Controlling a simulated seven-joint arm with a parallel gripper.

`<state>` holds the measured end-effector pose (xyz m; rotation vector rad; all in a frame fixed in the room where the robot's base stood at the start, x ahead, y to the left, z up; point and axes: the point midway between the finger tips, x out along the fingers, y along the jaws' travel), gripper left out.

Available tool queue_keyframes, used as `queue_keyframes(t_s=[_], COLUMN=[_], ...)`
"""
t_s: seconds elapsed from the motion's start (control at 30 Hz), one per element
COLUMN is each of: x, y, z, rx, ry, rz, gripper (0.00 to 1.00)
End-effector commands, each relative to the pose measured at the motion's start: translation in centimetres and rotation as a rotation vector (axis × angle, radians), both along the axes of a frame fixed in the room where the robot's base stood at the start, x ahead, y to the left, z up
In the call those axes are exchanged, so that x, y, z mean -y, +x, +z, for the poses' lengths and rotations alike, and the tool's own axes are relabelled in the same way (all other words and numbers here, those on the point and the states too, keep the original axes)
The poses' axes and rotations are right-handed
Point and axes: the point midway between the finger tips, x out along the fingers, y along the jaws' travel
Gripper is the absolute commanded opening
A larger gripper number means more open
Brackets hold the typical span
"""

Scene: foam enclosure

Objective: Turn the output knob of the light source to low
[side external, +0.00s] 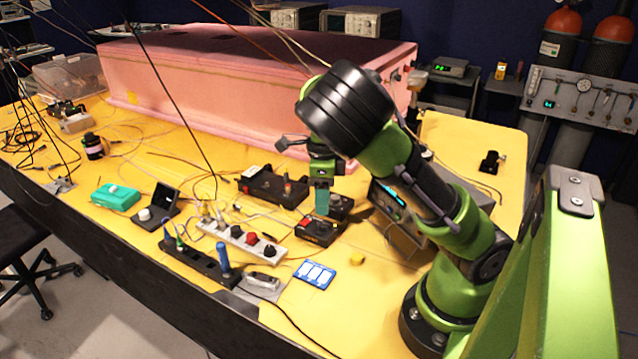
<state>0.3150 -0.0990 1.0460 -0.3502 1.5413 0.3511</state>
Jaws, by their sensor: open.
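My gripper (322,200) points down over the right middle of the yellow table. Its teal fingers are seen nearly edge-on, so the gap between them is hard to make out; it is open, with nothing seen between the fingers. Just below the fingertips is a small black box (318,234) with a red part and a dark knob on top. I cannot tell whether the fingers touch it. Another dark box (342,207) sits right behind it. No label identifies the light source, and the knob's setting is too small to read.
A black box with knobs (268,186) stands left of my gripper. A white strip with knobs (240,240) and a black rack with blue-handled tools (200,262) lie in front. An instrument with a cyan display (392,203) is partly behind my arm. A pink foam enclosure (230,80) fills the back.

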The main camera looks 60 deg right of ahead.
Motion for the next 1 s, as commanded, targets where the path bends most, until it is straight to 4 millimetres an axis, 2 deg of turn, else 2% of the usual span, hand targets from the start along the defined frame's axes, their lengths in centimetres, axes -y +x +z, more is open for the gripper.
queue_keyframes(t_s=[0.1, 0.3, 0.5, 0.77, 1.0], x=[0.1, 0.1, 0.1, 0.0, 0.0], y=[-0.1, -0.1, -0.1, 0.0, 0.0], z=[-2.6, -5.5, -6.7, -6.7, -6.7], rx=[-0.005, -0.004, -0.001, 0.000, 0.000], ry=[-0.003, -0.002, -0.002, -0.001, -0.001], rz=[-0.004, -0.001, 0.000, 0.001, 0.001], gripper=[0.48, 0.48, 0.48, 0.48, 0.12])
